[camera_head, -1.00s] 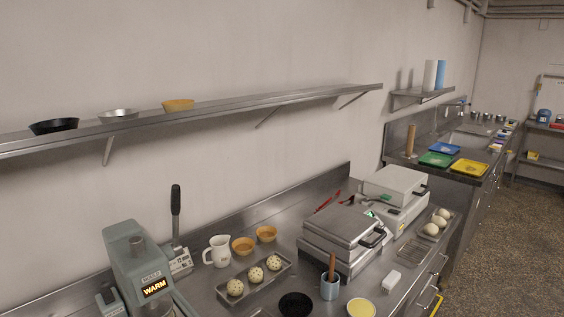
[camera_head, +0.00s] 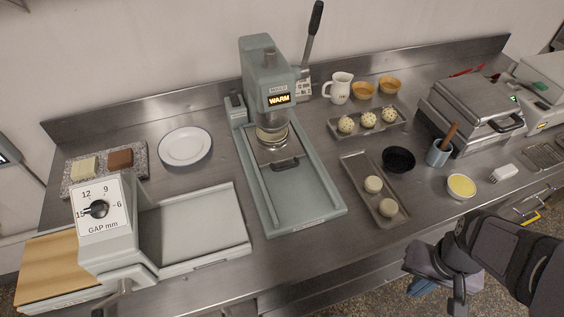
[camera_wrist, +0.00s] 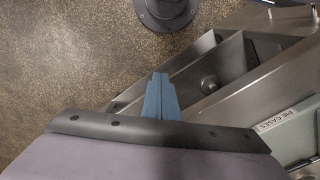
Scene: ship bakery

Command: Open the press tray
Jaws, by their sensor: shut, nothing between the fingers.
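The grey-green press (camera_head: 265,75) with a lit WARM display stands mid-counter. Its metal press tray (camera_head: 272,152) sits under the press head at the back of the bed (camera_head: 300,195), with a dark handle (camera_head: 285,165) facing the front. A round piece shows under the head; its contents are hard to make out. My gripper (camera_head: 420,286) is off the front of the counter at lower right, apart from the press. In the wrist view, its blue fingers (camera_wrist: 160,97) are together and empty above the floor. The press's front edge with a PIE CASES label (camera_wrist: 285,117) shows at right.
Right of the press are a tray (camera_head: 356,170) with pale dough pieces, a black bowl (camera_head: 398,159) and a blue cup (camera_head: 438,153). A tall lever (camera_head: 312,35) rises behind. Left are a white plate (camera_head: 185,146) and a gap-dial machine (camera_head: 103,222). The bed before the press tray is clear.

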